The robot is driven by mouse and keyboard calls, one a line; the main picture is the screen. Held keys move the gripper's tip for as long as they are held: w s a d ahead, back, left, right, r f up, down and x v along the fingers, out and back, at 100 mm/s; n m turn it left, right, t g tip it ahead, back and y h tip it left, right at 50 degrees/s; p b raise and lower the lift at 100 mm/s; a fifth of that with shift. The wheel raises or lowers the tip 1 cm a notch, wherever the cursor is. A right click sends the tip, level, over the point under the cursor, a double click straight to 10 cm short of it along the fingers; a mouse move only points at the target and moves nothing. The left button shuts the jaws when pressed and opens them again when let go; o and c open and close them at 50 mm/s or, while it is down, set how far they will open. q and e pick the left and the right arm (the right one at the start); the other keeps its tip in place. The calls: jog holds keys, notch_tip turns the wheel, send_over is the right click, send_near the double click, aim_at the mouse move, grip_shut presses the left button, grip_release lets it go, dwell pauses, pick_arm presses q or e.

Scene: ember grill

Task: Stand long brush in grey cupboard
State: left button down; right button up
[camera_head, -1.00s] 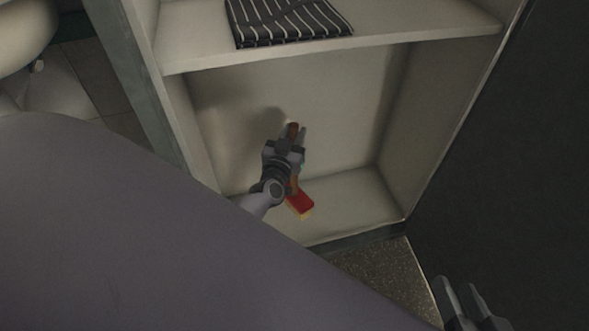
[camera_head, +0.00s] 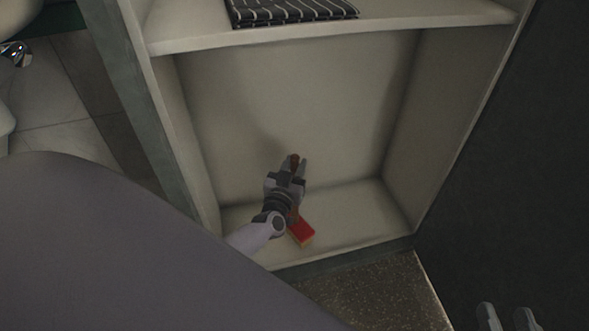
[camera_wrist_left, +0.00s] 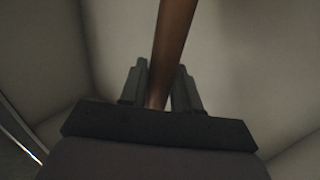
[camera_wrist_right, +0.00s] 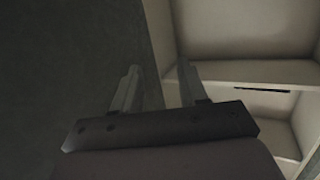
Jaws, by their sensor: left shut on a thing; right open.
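The long brush has a brown wooden handle and a red head with a yellowish edge (camera_head: 301,232). My left gripper (camera_head: 297,165) is shut on its handle, inside the lower compartment of the cupboard (camera_head: 320,85). The handle (camera_wrist_left: 174,45) runs up between the fingers in the left wrist view. The brush is roughly upright with its head low, near the compartment floor; I cannot tell whether it touches. My right gripper (camera_head: 506,318) is open and empty outside the cupboard at lower right; it also shows in the right wrist view (camera_wrist_right: 160,88).
A folded black cloth with white stripes (camera_head: 290,10) lies on the shelf (camera_head: 420,24) above the compartment. A dark panel (camera_head: 510,170) stands to the right. The compartment's floor (camera_head: 365,205) is clear around the brush. Speckled flooring (camera_head: 365,290) lies in front.

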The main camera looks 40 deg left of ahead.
pick_arm(q)
jog(key=c, duration=0.8)
grip_release()
jog(key=shift+r, duration=0.1)
jog(key=p+v, duration=0.4)
jog(key=v, duration=0.3)
jog(key=shift+s, duration=0.25)
pick_arm(e)
jog(key=shift+w+a+f+m+g+y, duration=0.1)
jog(key=shift+w+a+m+g+y, duration=0.1)
jog(key=shift+a+m+g, duration=0.3)
jog(key=shift+w+a+m+g+y, duration=0.2)
jog(key=shift+a+g, duration=0.2)
jog(key=shift+a, duration=0.25)
pick_arm(q)
jog(key=shift+d, duration=0.1)
